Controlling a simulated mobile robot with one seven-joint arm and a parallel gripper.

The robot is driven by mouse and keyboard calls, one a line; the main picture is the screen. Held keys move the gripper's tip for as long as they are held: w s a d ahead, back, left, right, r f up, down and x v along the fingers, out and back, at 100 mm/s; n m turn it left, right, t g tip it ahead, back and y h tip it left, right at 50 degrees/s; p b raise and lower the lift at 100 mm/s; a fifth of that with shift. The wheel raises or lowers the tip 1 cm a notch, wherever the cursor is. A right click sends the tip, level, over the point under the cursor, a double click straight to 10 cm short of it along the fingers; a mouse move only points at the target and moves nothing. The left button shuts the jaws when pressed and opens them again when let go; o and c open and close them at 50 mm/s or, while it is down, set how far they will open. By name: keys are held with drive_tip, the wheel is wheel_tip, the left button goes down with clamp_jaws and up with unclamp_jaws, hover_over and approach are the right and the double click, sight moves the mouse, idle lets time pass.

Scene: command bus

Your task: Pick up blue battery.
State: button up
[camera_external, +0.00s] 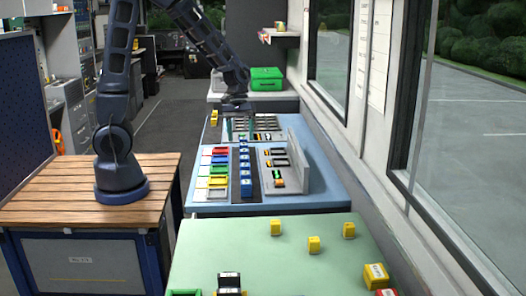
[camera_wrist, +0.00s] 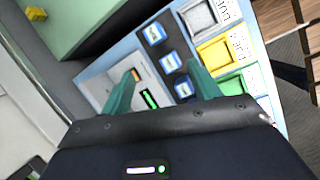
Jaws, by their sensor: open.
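Several blue batteries (camera_external: 246,172) stand in a row on a dark strip in the middle of the blue table. In the wrist view, blue batteries with white labels (camera_wrist: 153,33) show beyond and between my fingertips, the nearest (camera_wrist: 183,88) close to the right finger. My gripper (camera_external: 240,126) hangs over the far part of the table, its teal fingers pointing down. In the wrist view my gripper (camera_wrist: 165,78) is open, with nothing held between the fingers. The batteries' lower parts are hidden.
Coloured labelled trays (camera_external: 217,170) lie left of the row. A grey panel (camera_external: 297,160) stands to its right. Yellow blocks (camera_external: 314,244) sit on the green table (camera_external: 205,250) in front. A green box (camera_external: 267,78) stands at the back. Windows line the right wall.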

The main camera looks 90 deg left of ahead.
sight(246, 173)
drive_tip(key=f+n, duration=0.1)
drive_tip(key=f, duration=0.3)
drive_tip(key=w+a+f+n, duration=0.1)
drive_tip(key=f, duration=0.3)
drive_tip(key=w+f+n, duration=0.1)
drive_tip(key=f, duration=0.4)
drive_tip(key=shift+a+f+n+h, duration=0.1)
drive_tip(key=shift+a+n+h, duration=0.2)
drive_tip(key=shift+n+h, duration=0.1)
drive_tip(key=shift+s+x, duration=0.2)
drive_tip(key=shift+x, duration=1.15)
drive_tip(key=shift+s+x, duration=0.2)
drive_tip(key=shift+x, duration=1.1)
drive_tip(key=c, duration=1.2)
drive_tip(key=shift+o, duration=0.2)
